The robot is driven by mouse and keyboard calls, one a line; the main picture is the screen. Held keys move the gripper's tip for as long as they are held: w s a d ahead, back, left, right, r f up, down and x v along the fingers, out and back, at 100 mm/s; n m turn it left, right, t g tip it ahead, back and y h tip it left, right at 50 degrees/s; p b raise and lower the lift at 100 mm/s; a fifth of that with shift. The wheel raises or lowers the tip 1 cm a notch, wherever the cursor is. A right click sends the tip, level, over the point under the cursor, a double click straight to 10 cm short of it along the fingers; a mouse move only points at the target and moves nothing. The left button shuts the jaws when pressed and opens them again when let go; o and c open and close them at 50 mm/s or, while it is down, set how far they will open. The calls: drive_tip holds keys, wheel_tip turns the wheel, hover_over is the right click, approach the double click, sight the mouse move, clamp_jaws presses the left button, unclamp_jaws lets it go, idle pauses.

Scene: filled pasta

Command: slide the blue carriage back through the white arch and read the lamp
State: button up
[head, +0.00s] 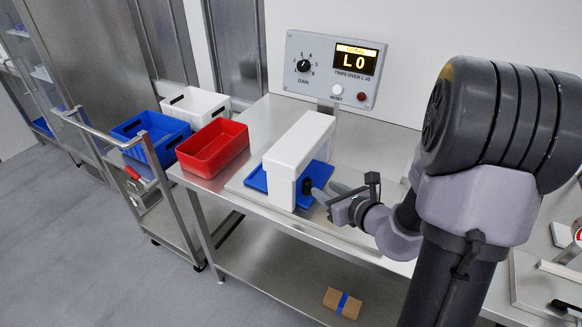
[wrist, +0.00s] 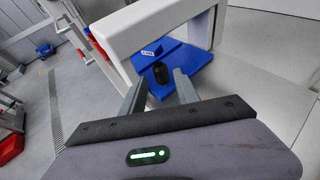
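The white arch (head: 300,140) stands on the bench; its leg and top also show in the wrist view (wrist: 130,30). The blue carriage (head: 318,172) lies under it and sticks out on both sides. In the wrist view the blue carriage (wrist: 190,70) carries a small white label and an upright black knob (wrist: 160,71). My gripper (head: 321,190) is at the carriage's near right side. In the wrist view my gripper (wrist: 158,84) has its fingers apart, with the knob between or just beyond the tips and gaps beside it. The panel display (head: 355,60) reads "L0" under a lit amber bar.
The grey panel (head: 299,83) behind the arch has a gain dial, a white reset button and a small red round part. A red bin (head: 213,150) stands left of the arch, with blue (head: 150,135) and white (head: 196,103) bins beyond. A carton (head: 342,303) lies on the lower shelf.

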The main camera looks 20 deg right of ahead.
sight(305, 179)
drive_tip(key=b+x, duration=0.3)
drive_tip(key=x, duration=1)
drive_tip(key=shift+a, duration=0.15)
clamp_jaws()
drive_tip(key=shift+f, duration=0.1)
idle(0.6)
